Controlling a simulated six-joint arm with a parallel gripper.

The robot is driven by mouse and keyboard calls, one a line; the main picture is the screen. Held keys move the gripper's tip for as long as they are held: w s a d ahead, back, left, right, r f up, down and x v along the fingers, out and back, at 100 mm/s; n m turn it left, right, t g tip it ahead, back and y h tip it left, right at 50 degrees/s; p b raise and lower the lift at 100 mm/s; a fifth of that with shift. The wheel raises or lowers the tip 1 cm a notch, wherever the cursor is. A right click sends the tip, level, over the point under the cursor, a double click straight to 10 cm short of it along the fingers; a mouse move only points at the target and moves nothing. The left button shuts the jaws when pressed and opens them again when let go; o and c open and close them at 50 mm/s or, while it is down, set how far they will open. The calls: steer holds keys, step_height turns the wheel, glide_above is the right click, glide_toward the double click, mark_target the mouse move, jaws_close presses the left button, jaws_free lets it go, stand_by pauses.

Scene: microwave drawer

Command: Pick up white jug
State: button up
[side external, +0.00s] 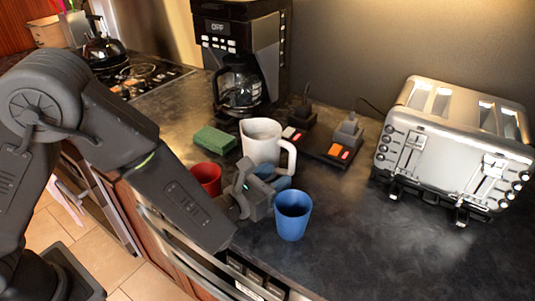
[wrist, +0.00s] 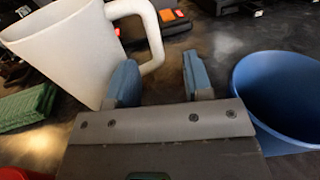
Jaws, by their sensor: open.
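The white jug (side external: 260,143) stands upright on the dark counter, its handle (side external: 288,158) facing right and toward the front. In the wrist view the jug (wrist: 65,48) fills the upper left, with its handle (wrist: 152,35) just beyond my fingers. My gripper (side external: 268,180) is low over the counter in front of the jug. In the wrist view my gripper (wrist: 160,80) is open, with its two blue-padded fingers apart and nothing between them. The left finger overlaps the lower part of the handle in the picture; I cannot tell if they touch.
A blue cup (side external: 292,216) stands close to my gripper's right. A red cup (side external: 207,178) is to its left, and a green sponge (side external: 215,140) lies behind. A power strip (side external: 325,150), coffee maker (side external: 240,50) and toaster (side external: 455,150) stand farther back. The right front counter is clear.

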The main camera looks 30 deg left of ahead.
mark_target(290, 165)
steer(key=shift+a+x, duration=0.15)
steer(key=shift+x, duration=1)
steer(key=shift+a+x, duration=0.15)
steer(key=shift+x, duration=1.05)
steer(key=shift+f, duration=0.1)
jaws_close()
